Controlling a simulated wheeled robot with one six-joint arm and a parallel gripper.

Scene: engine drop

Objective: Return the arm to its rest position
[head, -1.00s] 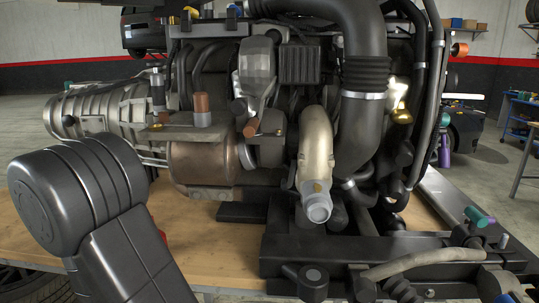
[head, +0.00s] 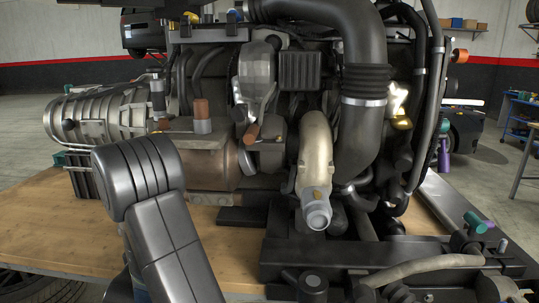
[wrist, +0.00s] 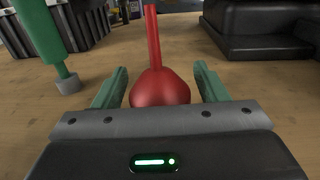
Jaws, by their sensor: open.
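My arm (head: 165,215) rises at the lower left of the head view, in front of the engine's left part; my gripper is hidden there. In the wrist view my gripper (wrist: 161,80) shows two green fingers spread apart. A red bulb-shaped thing with a thin red shaft (wrist: 159,85) stands between and beyond the fingers. I see a gap on each side of it, and I cannot tell how far ahead of the fingers it lies.
The engine (head: 290,120) stands on a wooden bench top (head: 60,225). A green-handled tool (wrist: 40,35) is at the upper left of the wrist view, near a dark ribbed block (wrist: 85,25). A black block (wrist: 260,30) is at the upper right. The bench's left part is bare.

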